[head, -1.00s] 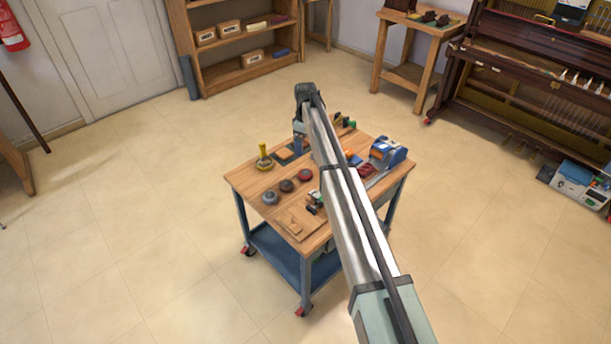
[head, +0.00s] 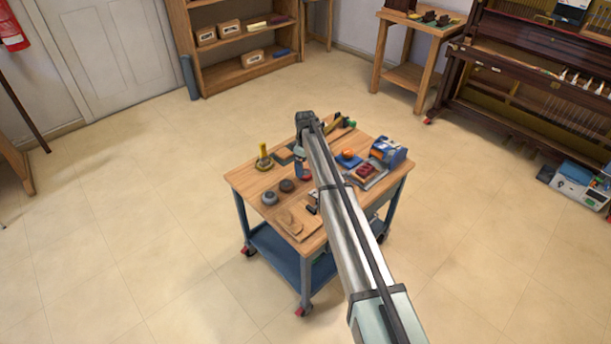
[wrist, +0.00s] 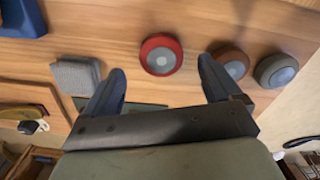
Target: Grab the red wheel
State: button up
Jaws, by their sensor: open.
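The red wheel (wrist: 161,54), round with a grey hub, lies on the wooden cart top in the wrist view. My gripper (wrist: 162,67) is open and empty, with one blue finger on each side of the wheel's place in the picture; I cannot tell the height between them. A brown wheel (wrist: 229,63) is just right of the red one, close to the right finger, and a grey wheel (wrist: 275,70) is beyond it. In the head view my gripper (head: 302,170) hides most of the red wheel; the brown wheel (head: 287,186) and grey wheel (head: 269,198) show.
The cart top (head: 250,178) also bears a yellow-topped tool (head: 264,158), a wooden block (head: 297,221), a blue machine (head: 388,151) and dark red pieces (head: 365,173). In the wrist view a grey block (wrist: 76,75) is near the left finger. Open floor surrounds the cart.

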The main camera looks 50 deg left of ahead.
aim_at(305, 172)
notch_tip(305, 172, down, 4)
jog(key=shift+s+d+r, duration=0.1)
jog(key=shift+r, duration=0.15)
jog(key=c, duration=1.2)
jog(key=shift+c, duration=0.2)
jog(key=shift+r, duration=0.15)
